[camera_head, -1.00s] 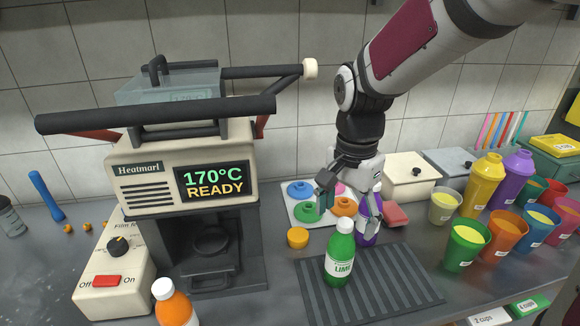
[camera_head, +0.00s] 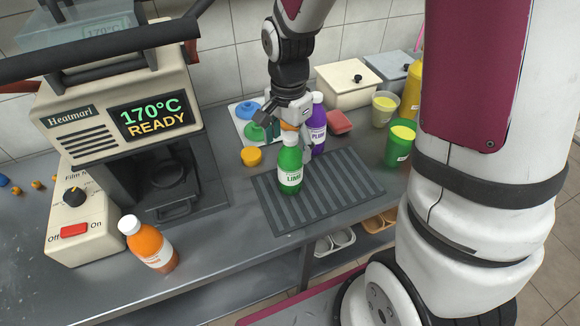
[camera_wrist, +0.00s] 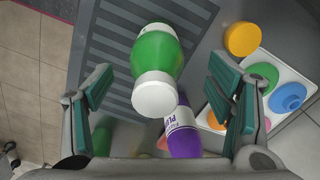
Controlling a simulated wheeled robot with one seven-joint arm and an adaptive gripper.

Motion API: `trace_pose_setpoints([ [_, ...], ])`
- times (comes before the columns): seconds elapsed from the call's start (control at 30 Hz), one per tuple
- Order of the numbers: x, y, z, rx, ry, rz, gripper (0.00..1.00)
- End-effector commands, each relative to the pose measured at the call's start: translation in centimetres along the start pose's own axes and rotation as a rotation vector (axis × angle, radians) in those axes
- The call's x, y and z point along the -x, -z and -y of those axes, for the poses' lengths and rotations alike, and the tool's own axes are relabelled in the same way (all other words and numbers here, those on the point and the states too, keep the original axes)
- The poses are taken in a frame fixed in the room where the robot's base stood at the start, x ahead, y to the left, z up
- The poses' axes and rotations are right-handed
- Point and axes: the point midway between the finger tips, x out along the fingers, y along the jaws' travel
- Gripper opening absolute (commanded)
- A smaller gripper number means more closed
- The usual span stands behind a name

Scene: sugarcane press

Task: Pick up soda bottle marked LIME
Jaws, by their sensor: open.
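The green soda bottle marked LIME (camera_head: 291,168) stands upright on the dark ribbed mat (camera_head: 340,190), with a white cap. In the wrist view its cap and green body (camera_wrist: 157,62) lie between my two spread fingers. My gripper (camera_head: 284,122) is open and empty just behind and above the cap in the head view. Clear gaps show on both sides of the bottle in the wrist view, and I cannot tell its exact depth from the fingers. A purple bottle marked PLUM (camera_head: 317,125) stands close behind it; it also shows in the wrist view (camera_wrist: 182,130).
An orange bottle (camera_head: 148,245) stands front left by the heat press (camera_head: 100,125). A yellow-orange disc (camera_head: 251,156) and a white tray of coloured lids (camera_head: 240,127) are behind left.

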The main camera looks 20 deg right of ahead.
Motion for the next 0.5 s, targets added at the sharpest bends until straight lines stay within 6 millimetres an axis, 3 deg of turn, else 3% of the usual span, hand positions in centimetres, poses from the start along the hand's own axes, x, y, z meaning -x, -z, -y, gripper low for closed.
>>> trace_pose_setpoints([
  [0.5,-5.3,0.2,-0.4,0.001,-0.001,0.001,0.74],
])
